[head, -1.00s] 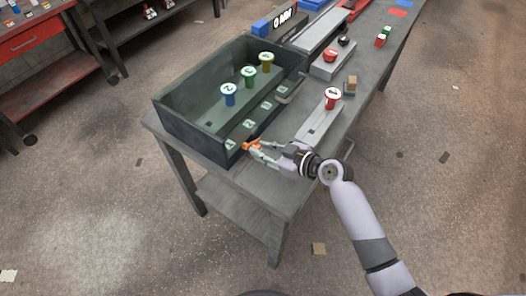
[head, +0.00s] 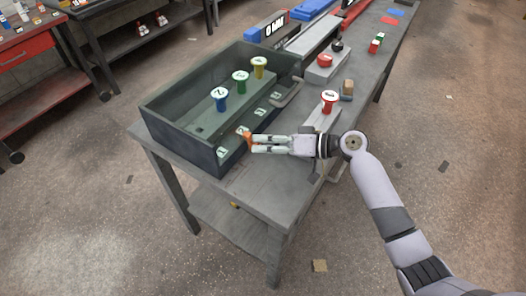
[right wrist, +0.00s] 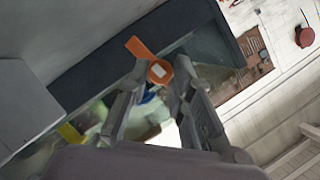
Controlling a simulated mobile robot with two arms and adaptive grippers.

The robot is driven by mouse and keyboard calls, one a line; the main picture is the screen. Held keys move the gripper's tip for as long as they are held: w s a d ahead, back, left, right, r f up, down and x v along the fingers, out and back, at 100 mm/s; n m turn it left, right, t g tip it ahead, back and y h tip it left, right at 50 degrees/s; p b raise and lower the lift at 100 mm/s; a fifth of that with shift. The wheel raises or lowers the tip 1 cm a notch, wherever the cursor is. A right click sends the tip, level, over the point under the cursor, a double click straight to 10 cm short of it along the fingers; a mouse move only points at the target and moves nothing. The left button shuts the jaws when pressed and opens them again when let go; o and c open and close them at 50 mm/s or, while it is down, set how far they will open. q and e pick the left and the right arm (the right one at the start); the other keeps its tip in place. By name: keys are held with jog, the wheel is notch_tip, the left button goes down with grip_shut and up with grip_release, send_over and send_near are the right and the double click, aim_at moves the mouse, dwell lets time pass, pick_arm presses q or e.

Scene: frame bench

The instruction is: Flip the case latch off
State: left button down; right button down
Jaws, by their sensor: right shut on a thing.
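The case (head: 170,122) is a dark grey-green open box at the left end of the bench in the head view. An orange latch (head: 245,137) is at its near right side. The latch also shows in the right wrist view (right wrist: 139,47), with a round end and a lever arm pointing up and left. My right gripper (head: 251,143) is shut on the latch; in the right wrist view its two fingers (right wrist: 158,80) are on both sides of the round end. My left gripper is not in view.
Blue, green and yellow numbered spools (head: 240,82) stand in the case. A red button box (head: 325,65) and small blocks lie farther back on the bench (head: 275,205).

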jog(key=shift+w+d+f+m+y+b, duration=0.1)
jog(key=shift+w+d+m+y+b, duration=0.15)
jog(key=shift+w+m+y+b, duration=0.35)
jog(key=shift+s+m, duration=0.2)
jog(key=shift+m, duration=0.1)
jog(key=c, duration=1.4)
grip_release()
jog(key=shift+d, duration=0.15)
jog(key=shift+s+d, duration=0.1)
jog(key=shift+d, duration=0.2)
jog(key=v, duration=1.1)
jog(key=shift+r, duration=0.35)
jog(key=shift+d, duration=0.1)
